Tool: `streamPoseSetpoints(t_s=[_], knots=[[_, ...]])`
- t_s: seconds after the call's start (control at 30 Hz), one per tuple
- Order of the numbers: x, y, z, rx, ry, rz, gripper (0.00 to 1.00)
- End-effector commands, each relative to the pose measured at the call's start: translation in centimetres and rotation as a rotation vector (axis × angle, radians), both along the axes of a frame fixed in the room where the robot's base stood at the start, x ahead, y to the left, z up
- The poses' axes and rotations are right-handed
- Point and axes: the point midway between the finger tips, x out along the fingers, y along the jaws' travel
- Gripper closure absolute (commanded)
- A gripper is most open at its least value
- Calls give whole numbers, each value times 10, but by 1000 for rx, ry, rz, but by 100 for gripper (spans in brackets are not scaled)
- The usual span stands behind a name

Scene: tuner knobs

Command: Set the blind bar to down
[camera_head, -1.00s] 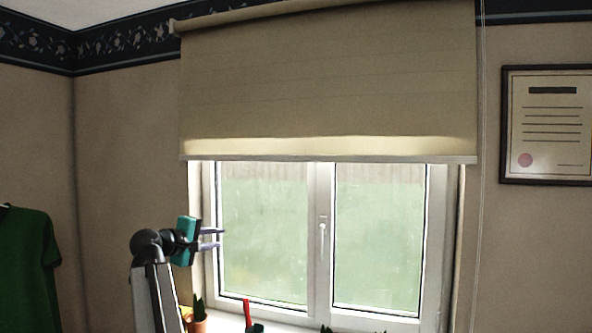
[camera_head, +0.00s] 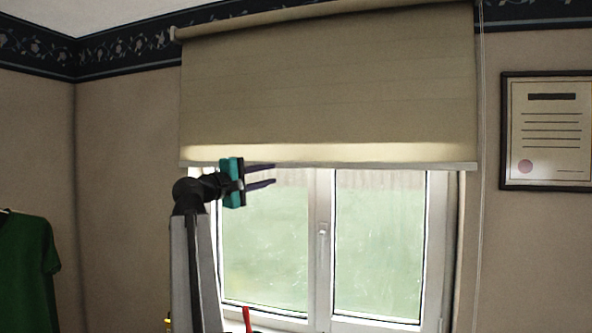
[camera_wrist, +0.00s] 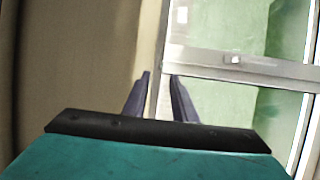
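The blind bar (camera_head: 380,166) is a thin pale strip along the bottom edge of the beige blind (camera_head: 330,90). It hangs level across the upper part of the window. My gripper (camera_head: 275,174) is open and empty at the bar's left part, with one finger above the other. The upper finger overlaps the bar in the head view. In the wrist view, turned sideways, the bar appears as a narrow upright strip (camera_wrist: 156,75) between the two fingertips (camera_wrist: 159,75). How far the fingers are from it in depth is unclear.
The white window (camera_head: 322,240) with a central handle is below the blind. A cord (camera_head: 480,200) hangs to its right, beside a framed certificate (camera_head: 546,130). A green shirt (camera_head: 25,265) hangs at the left. A red object (camera_head: 247,320) shows at the bottom.

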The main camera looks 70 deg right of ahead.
Motion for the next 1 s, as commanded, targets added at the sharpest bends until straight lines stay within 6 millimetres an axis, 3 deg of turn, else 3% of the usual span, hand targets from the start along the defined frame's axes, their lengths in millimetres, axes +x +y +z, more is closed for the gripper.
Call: streamPoseSetpoints(t_s=[0.27, 1.0], knots=[[-6, -17, 4, 0, 0, -2, 75], [-40, -113, 15, 1, 0, -1, 75]])
